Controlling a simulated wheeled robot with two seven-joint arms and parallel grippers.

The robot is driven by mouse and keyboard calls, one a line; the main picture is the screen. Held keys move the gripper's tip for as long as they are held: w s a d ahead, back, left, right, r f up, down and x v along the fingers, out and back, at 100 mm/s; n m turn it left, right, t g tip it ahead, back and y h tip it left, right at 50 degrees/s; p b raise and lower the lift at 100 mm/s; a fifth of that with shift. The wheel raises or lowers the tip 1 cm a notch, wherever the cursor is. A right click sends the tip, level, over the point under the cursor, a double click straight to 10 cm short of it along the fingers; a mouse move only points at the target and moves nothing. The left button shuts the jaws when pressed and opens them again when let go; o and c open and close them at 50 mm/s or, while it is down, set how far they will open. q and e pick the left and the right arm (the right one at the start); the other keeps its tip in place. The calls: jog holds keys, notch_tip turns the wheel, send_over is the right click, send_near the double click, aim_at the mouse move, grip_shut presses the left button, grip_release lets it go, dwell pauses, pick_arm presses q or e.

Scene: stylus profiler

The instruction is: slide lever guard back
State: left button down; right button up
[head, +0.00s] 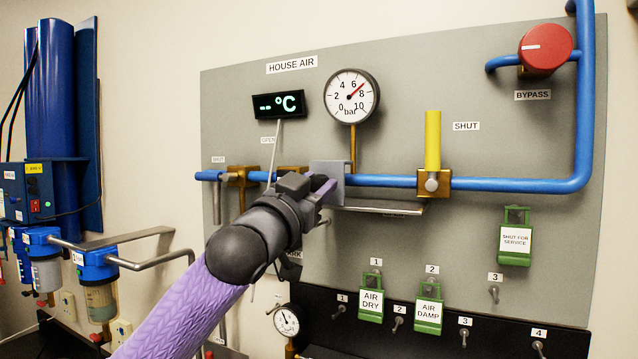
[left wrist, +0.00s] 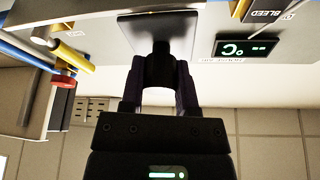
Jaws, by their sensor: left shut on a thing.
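The lever guard seems to be the grey bent plate (head: 329,168) on the blue pipe in the head view, with a thin ledge (head: 385,208) running to its right. My left gripper (head: 322,188) is at the plate's lower left, its arm coming from below left. In the left wrist view the gripper (left wrist: 158,85) is shut on a dark knob or tab (left wrist: 160,60) in front of the grey plate (left wrist: 158,25). The fingers hide part of this contact. A thin pale lever (head: 276,150) stands up just left of the gripper. My right gripper is not in view.
A yellow lever (head: 432,140) stands upright on a brass valve right of the guard. A gauge (head: 351,97) and a temperature display (head: 278,105) are above. Green tags (head: 370,304) hang below. A red bypass knob (head: 545,50) is at upper right.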

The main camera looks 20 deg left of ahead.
pick_arm(q)
jog(key=c, duration=0.7)
grip_release()
jog(key=shift+a+r, duration=0.1)
jog(key=shift+c, duration=0.2)
jog(key=o, duration=0.4)
jog(key=shift+a, duration=0.25)
jog(key=shift+d, duration=0.1)
jog(key=shift+s+f+b, duration=0.3)
jog(key=shift+f+b, duration=0.05)
jog(key=shift+b, duration=0.05)
jog(key=b+v, duration=0.5)
jog(key=v, duration=0.4)
jog(key=shift+s, duration=0.15)
jog(key=shift+r, duration=0.15)
